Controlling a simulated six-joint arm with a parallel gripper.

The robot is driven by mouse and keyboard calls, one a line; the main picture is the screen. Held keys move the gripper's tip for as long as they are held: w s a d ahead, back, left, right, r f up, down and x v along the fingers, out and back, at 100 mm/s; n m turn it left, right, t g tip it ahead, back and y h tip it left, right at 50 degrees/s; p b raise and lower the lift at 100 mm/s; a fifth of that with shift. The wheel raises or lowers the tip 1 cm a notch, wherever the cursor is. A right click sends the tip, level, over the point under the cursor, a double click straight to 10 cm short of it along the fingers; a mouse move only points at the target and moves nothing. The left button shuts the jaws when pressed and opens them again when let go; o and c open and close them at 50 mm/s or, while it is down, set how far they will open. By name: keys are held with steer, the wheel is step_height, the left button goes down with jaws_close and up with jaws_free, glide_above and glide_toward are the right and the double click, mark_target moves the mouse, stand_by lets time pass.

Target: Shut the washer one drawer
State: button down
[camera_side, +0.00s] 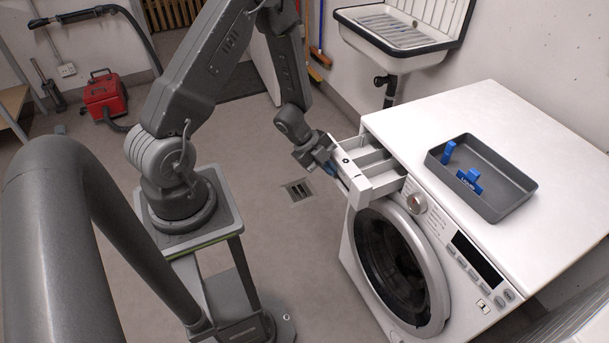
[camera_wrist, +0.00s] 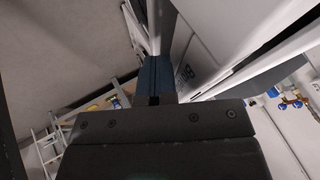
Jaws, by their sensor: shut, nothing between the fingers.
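The white washer (camera_side: 478,160) stands at the right of the side view. Its detergent drawer (camera_side: 378,186) is pulled out at the upper left of the front, and its open compartments show. My gripper (camera_side: 335,172) is at the left end of the drawer, close to its front face. The side view does not show clearly whether it touches. In the wrist view my gripper (camera_wrist: 158,62) has its dark blue fingers together with nothing between them, beside white surfaces of the drawer and washer.
A grey tray (camera_side: 505,203) with blue items lies on the washer top. The round door (camera_side: 392,262) below the drawer is shut. A sink (camera_side: 395,35) hangs on the back wall. The floor around the drain (camera_side: 298,190) is clear.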

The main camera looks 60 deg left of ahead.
mark_target(367, 171)
steer(key=w, duration=1)
steer(key=shift+w, duration=0.1)
